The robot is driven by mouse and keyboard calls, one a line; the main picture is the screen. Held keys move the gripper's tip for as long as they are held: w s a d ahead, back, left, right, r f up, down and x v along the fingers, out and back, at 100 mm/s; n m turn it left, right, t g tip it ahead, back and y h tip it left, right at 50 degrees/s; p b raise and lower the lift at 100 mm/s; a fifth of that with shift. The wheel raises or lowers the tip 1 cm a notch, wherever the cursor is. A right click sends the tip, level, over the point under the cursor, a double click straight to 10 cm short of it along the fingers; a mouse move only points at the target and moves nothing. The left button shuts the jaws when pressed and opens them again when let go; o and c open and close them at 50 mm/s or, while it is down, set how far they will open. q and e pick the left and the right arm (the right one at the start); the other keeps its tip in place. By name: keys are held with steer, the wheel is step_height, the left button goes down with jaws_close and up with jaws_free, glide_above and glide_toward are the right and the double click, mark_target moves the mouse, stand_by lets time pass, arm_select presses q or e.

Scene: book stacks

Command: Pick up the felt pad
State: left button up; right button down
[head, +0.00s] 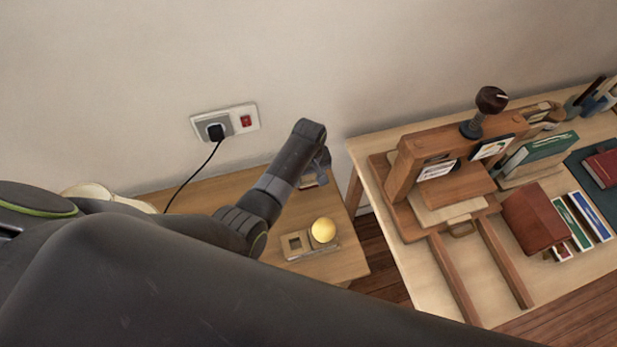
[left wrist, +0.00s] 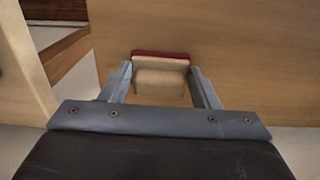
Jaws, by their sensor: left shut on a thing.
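The felt pad (left wrist: 160,82) appears in the left wrist view as a small tan block with a pale layer and a red strip along its far edge. It sits between the two fingers of my left gripper (left wrist: 162,88), which is shut on it. In the head view my left gripper (head: 319,172) points down over the far right part of the small wooden table (head: 205,192), and my arm hides most of what it holds. I cannot tell whether the pad touches the table. My right gripper is not in view.
A yellow ball (head: 323,230) sits on a small wooden holder (head: 292,246) near the gripper. A wall socket (head: 225,122) has a plugged black cord. Across a gap, the right table (head: 395,258) carries a wooden press (head: 405,165) and several books.

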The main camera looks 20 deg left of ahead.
mark_target(308, 177)
arm_select(q)
steer(key=shift+r, duration=0.1)
step_height(308, 177, up, 10)
steer(key=shift+f, duration=0.1)
stand_by(0.3)
steer(key=o, duration=0.4)
steer(key=shift+c, duration=1.4)
steer(key=shift+f+b, duration=0.75)
